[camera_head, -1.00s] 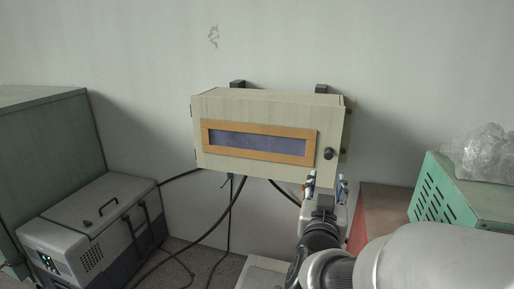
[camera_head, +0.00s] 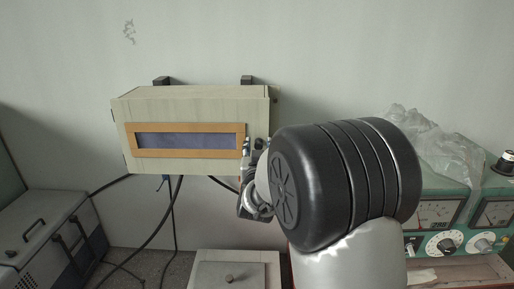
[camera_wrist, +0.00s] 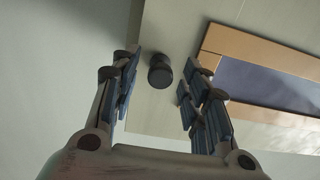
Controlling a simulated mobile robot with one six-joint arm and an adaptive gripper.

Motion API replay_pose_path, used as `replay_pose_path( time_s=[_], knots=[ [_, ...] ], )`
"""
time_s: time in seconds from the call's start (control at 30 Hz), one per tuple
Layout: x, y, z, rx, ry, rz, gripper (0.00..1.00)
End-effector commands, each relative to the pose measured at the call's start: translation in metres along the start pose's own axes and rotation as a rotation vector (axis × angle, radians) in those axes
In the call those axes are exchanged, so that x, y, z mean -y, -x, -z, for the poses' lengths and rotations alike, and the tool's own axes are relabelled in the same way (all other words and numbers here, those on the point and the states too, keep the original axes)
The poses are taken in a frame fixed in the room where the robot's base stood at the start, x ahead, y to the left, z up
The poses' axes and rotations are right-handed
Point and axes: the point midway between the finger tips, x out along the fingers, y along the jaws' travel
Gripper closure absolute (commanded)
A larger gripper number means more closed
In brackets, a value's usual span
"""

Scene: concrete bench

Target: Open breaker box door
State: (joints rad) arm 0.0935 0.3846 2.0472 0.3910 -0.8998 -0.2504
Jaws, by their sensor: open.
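The breaker box (camera_head: 190,102) is a pale, wall-mounted box. Its front door (camera_head: 180,166) looks shut and has an orange-framed dark window (camera_head: 187,141). In the wrist view, the door's round dark knob (camera_wrist: 160,71) lies between the fingertips of my gripper (camera_wrist: 160,88). The fingers are spread, with a visible gap on both sides of the knob. In the head view, my gripper (camera_head: 252,146) is at the door's right edge, partly hidden by my arm. The knob cannot be made out clearly there.
Cables (camera_head: 171,210) hang below the box. A grey case (camera_head: 45,235) stands at lower left. A green instrument unit (camera_head: 455,215) with dials and clear plastic wrap (camera_head: 435,150) is at right. A pale lidded box (camera_head: 230,275) sits below.

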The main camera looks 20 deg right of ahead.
Motion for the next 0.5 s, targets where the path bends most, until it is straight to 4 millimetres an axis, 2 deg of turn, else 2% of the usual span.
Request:
replay_pose_path(
  time_s=[0.17, 0.5],
  knots=[
    [0.0000, 0.0001, -0.0004, 0.000, 0.000, 0.000, 0.58],
    [0.0002, 0.0004, -0.0003, 0.000, 0.001, 0.000, 0.80]
  ],
)
